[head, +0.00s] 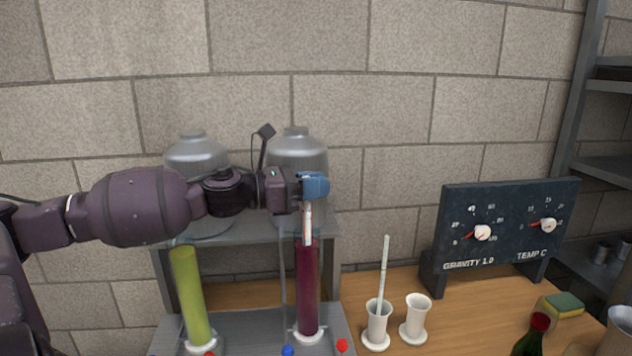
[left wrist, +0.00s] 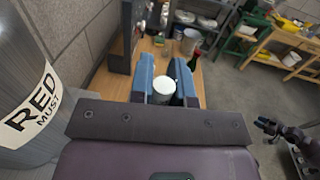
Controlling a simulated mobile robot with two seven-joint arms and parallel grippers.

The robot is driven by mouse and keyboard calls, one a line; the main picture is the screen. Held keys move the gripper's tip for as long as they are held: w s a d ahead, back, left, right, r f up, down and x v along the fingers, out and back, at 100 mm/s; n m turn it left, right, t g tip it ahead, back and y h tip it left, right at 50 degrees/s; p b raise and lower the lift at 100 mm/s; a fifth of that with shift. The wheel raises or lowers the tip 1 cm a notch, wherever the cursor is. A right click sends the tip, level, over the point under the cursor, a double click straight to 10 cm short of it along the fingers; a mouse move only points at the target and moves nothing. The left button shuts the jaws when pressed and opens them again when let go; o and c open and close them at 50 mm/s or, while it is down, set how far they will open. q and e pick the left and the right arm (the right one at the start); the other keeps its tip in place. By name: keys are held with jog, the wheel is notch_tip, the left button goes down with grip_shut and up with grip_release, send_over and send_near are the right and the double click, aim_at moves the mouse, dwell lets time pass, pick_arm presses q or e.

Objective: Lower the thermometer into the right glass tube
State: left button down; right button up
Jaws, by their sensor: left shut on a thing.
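My left gripper (head: 314,186) has blue fingers and is shut on the thermometer (head: 308,222), a thin whitish stick with a reddish mark, hanging about upright. Its white round top (left wrist: 163,86) shows between the fingers in the left wrist view. The right glass tube (head: 307,290) holds dark red liquid and stands directly below the gripper. The thermometer's lower end meets the tube's mouth; I cannot tell whether it is inside or just in front. The left glass tube (head: 190,298) holds yellow-green liquid. In the left wrist view, my right gripper (left wrist: 268,128) is small and dark at the right edge.
Two grey vessels (head: 297,152) stand on a shelf behind. A white cup (head: 376,332) holds a pale rod (head: 384,268); another white cup (head: 415,318) looks empty. A dial board (head: 505,225), a sponge (head: 562,306) and a bottle (head: 533,338) are at the right.

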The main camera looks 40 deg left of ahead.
pick_arm(q)
jog(key=shift+f, duration=0.8)
pick_arm(e)
jog(key=shift+s+f, duration=0.5)
jog(key=shift+f, duration=0.05)
pick_arm(q)
jog(key=c, duration=1)
grip_release()
pick_arm(e)
jog(key=shift+w+r, duration=0.15)
jog(key=shift+w, duration=0.2)
pick_arm(q)
jog(key=p+v, duration=0.2)
jog(key=v, duration=0.8)
jog(key=shift+s+a, duration=0.15)
jog(key=shift+s, duration=0.2)
pick_arm(e)
jog(key=shift+t, duration=0.3)
jog(key=shift+w+r, duration=0.25)
jog(key=shift+r, duration=0.4)
jog(key=shift+w+r, duration=0.2)
jog(key=shift+r, duration=0.5)
jog(key=shift+w+r, duration=0.25)
jog(key=shift+r, duration=0.4)
